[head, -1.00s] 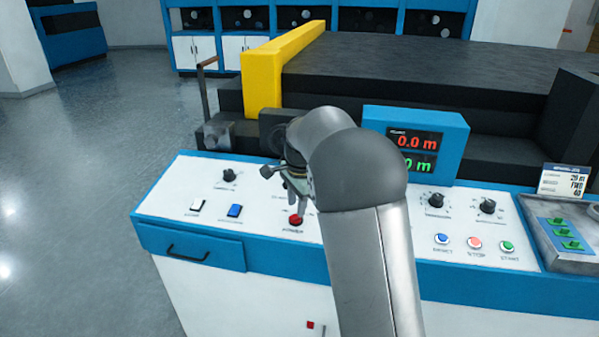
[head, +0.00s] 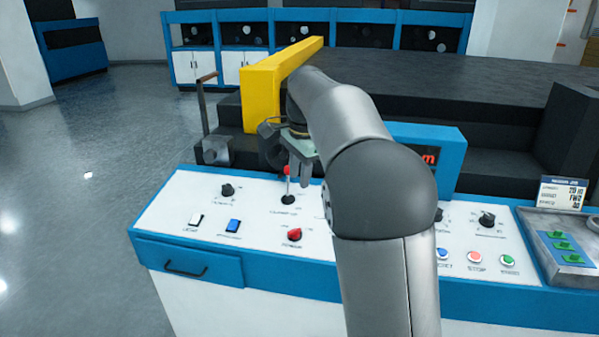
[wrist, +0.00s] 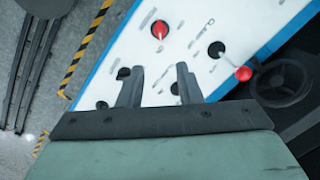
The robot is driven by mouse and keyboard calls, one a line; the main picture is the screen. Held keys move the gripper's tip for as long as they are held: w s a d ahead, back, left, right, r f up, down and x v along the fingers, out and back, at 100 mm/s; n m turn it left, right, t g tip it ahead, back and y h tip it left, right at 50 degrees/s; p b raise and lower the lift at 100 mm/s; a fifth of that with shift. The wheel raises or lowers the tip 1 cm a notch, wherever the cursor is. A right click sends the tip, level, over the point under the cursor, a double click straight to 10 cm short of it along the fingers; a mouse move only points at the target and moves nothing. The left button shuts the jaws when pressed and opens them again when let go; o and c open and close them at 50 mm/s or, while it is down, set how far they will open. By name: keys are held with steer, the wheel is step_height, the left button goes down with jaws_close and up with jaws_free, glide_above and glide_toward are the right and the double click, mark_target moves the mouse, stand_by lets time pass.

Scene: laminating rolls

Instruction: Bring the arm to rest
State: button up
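My gripper (head: 304,172) hangs above the back part of the white control panel (head: 170,205) in the head view, partly hidden behind my own arm. In the wrist view my gripper (wrist: 158,82) shows two dark fingers apart with nothing between them. A lever with a red ball (head: 288,171) stands on the panel close by the gripper in the head view. In the wrist view the lever's red ball (wrist: 243,74) is to the right of the fingers. I cannot tell the exact gap between them. The red rotary knob (head: 294,235) sits nearer the panel's front.
A yellow guard (head: 262,92) and a dark machine bed rise behind the panel. A blue-framed display (head: 446,142) is partly hidden by my arm. A crank handle (head: 204,105) stands at the left. A grey tray (head: 548,228) with green pieces is at the right.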

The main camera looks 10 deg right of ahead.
steer(key=s+f+n, duration=0.4)
steer(key=s+f, duration=0.1)
steer(key=s, duration=0.6)
steer(key=s+a+f+n, duration=0.1)
steer(key=s+f+n, duration=0.4)
steer(key=s, duration=0.6)
steer(key=s+f+n+g, duration=0.1)
steer(key=s+f+n, duration=0.4)
steer(key=s, duration=0.6)
steer(key=shift+s+a+f, duration=0.35)
steer(key=shift+s+f, duration=0.05)
steer(key=shift+f, duration=0.1)
